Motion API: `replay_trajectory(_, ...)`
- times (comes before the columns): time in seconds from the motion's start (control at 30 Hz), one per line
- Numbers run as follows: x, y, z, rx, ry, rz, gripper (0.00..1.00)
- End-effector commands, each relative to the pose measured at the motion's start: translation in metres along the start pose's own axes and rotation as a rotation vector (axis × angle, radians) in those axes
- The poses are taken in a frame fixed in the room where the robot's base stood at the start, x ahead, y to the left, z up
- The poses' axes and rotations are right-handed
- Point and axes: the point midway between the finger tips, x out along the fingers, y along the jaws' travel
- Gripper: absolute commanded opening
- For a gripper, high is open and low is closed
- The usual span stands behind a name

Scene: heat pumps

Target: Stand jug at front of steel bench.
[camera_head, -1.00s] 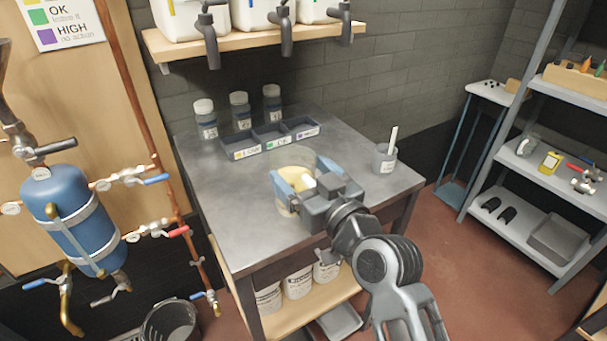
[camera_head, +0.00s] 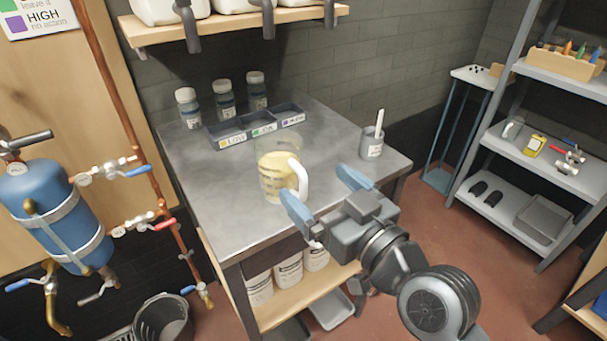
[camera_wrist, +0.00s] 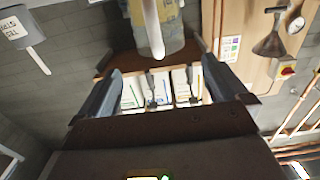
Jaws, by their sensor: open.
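The clear jug (camera_head: 272,187) with yellow liquid and a white handle stands upright on the steel bench (camera_head: 215,215), towards its front edge. Its handle faces my gripper. My gripper (camera_head: 325,195) is open and empty, just in front and to the right of the jug. Its blue fingers are apart from the jug's body; the left fingertip shows close to the handle. In the wrist view the jug (camera_wrist: 165,42) and its pale handle are at the top, beyond the open fingers (camera_wrist: 160,70).
A three-part labelled tray (camera_head: 257,128) and several lidded bottles (camera_head: 224,100) stand at the bench's back. A grey cup (camera_head: 371,146) with a white stick stands at the right. The bench's left front is clear.

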Motion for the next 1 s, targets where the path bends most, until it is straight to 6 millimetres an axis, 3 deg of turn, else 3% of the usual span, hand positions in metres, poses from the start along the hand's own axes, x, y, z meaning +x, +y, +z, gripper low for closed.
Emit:
replay_trajectory(0.2,-0.023,0.001,0.001,0.0,0.0,0.001,1.0)
replay_trajectory(0.53,-0.028,0.001,0.001,0.001,-0.001,0.003,1.0)
replay_trajectory(0.67,-0.043,0.004,0.016,0.014,-0.022,0.038,1.0)
replay_trajectory(0.77,-0.072,0.011,0.041,0.033,-0.055,0.103,1.0)
replay_trajectory(1.0,-0.175,0.017,0.096,0.073,-0.139,0.298,1.0)
